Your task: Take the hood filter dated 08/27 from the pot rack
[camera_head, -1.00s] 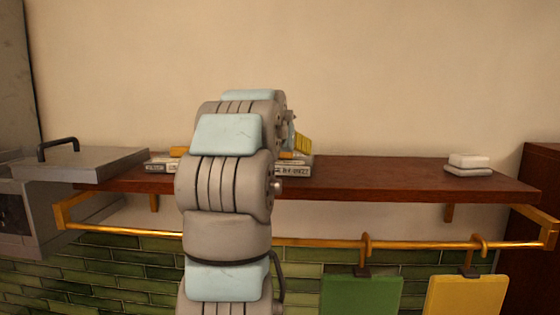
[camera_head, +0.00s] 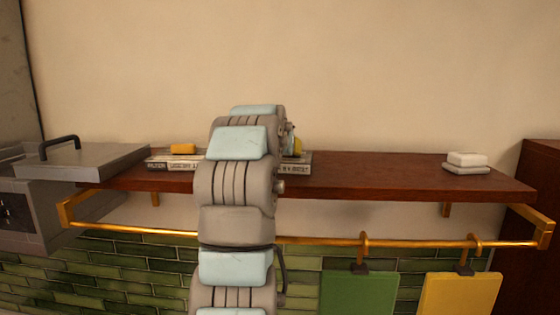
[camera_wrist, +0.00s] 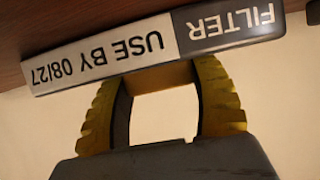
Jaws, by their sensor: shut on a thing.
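In the wrist view a flat hood filter (camera_wrist: 105,60) fills the top, its front label upside down and reading "FILTER USE BY 08/27". My gripper (camera_wrist: 160,78) has its two ribbed yellow fingers shut on the filter's yellow handle (camera_wrist: 160,77), just in front of the label. In the head view my arm hides most of the gripper. A filter edge (camera_head: 298,168) shows on the shelf right of the arm, beside a bit of yellow finger; its label is too small to read surely.
The dark wooden shelf (camera_head: 400,178) holds another labelled filter (camera_head: 174,163) with a yellow handle left of my arm. A stack of white blocks (camera_head: 467,162) sits at the right. A grey lidded unit (camera_head: 85,158) adjoins at left. Green and yellow boards hang from the brass rail (camera_head: 320,242).

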